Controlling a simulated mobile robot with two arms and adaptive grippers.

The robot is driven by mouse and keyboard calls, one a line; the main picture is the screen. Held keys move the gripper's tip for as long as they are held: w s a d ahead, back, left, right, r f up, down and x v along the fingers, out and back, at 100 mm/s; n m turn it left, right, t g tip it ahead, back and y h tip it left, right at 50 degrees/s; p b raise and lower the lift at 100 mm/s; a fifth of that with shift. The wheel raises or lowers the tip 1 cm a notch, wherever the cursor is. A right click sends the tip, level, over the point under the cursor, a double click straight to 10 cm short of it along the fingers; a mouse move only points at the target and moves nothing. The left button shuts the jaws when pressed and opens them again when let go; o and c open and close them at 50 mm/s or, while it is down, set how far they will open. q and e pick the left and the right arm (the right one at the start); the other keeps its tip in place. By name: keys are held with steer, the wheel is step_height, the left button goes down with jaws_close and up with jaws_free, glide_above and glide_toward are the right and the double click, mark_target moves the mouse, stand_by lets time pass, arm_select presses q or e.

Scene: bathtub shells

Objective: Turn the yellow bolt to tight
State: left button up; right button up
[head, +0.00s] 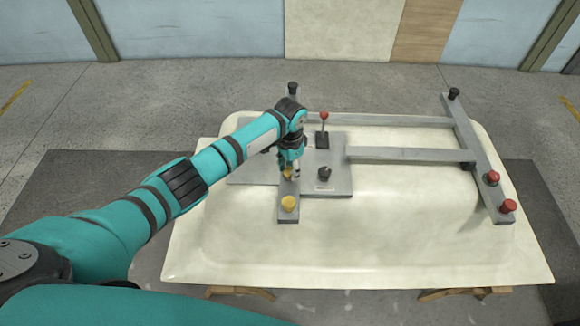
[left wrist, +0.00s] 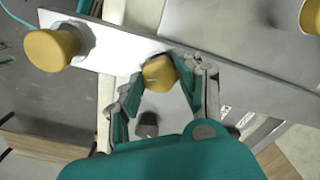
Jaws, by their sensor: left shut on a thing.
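A yellow bolt (left wrist: 158,72) with a pale line on its head sits on a grey metal bar (head: 284,216) on the fixture. My left gripper (head: 290,172) reaches down onto it from above. In the left wrist view the fingers of this gripper (left wrist: 157,88) are closed around the bolt's head, one on each side. A second yellow knob (head: 289,203) stands on the near end of the same bar, and it also shows in the left wrist view (left wrist: 55,48). My arm hides part of the fixture. My right gripper is not in view.
The fixture lies on an upturned cream bathtub shell (head: 400,240). A red-tipped lever (head: 323,128) and a black knob (head: 324,173) stand close to the right of the gripper. A grey frame (head: 410,154) with red knobs (head: 508,206) lies further right. The shell's front is clear.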

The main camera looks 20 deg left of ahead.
mark_target(290, 171)
arm_select(q)
steer(key=shift+w+r+m, duration=0.1)
steer(key=shift+m, duration=1.9)
steer(key=o, duration=1.1)
steer(key=shift+o, duration=0.2)
step_height(290, 171, up, 12)
